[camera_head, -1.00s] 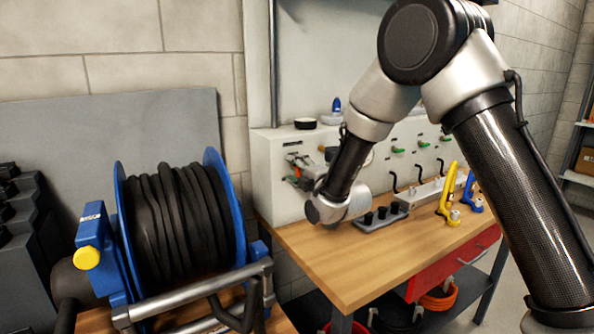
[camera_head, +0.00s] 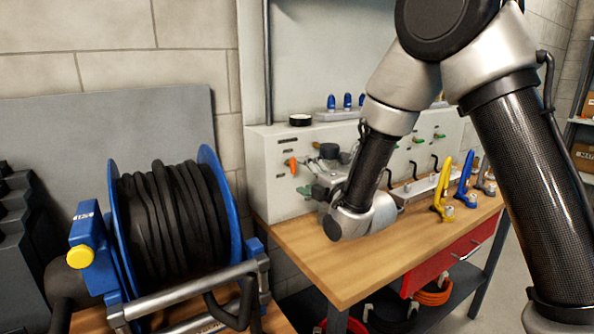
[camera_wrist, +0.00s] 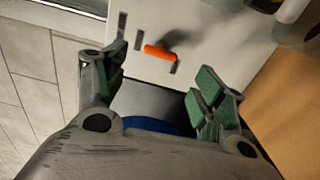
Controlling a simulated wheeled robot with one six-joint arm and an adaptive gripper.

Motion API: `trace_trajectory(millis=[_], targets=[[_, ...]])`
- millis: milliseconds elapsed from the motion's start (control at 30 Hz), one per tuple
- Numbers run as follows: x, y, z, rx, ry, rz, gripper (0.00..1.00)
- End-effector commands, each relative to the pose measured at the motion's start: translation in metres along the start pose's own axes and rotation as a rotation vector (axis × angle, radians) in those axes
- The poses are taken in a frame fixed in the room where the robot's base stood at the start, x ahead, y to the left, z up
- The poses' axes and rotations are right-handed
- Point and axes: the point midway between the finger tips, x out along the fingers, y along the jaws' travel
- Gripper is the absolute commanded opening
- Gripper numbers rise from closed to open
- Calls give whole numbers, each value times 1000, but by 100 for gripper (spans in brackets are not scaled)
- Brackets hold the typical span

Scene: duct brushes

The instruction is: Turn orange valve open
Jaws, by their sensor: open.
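The orange valve handle (camera_head: 292,162) is on the left part of the pale panel box at the back of the bench. In the wrist view, the orange handle (camera_wrist: 159,53) lies nearly level across the picture, beyond the fingertips. My gripper (camera_wrist: 158,88) is open, its green-padded fingers spread to either side with nothing between them. The handle is apart from both fingers. In the head view, my gripper (camera_head: 322,177) is in front of the panel, just right of the handle, and my wrist partly hides it.
The wooden bench (camera_head: 340,270) is clear in front of my wrist. Yellow (camera_head: 443,190) and blue (camera_head: 464,180) clamp-like tools stand on its right. More green handles (camera_head: 418,140) line the panel to the right. A blue hose reel (camera_head: 170,235) stands at left.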

Motion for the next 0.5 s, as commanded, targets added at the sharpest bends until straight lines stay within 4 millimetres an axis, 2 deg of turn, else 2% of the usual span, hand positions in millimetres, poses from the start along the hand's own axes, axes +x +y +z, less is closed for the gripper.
trace_trajectory(millis=[100,200,500], targets=[[-20,0,0,0,0,0,70],[-30,0,0,0,0,0,70],[-36,0,0,0,0,0,70]])
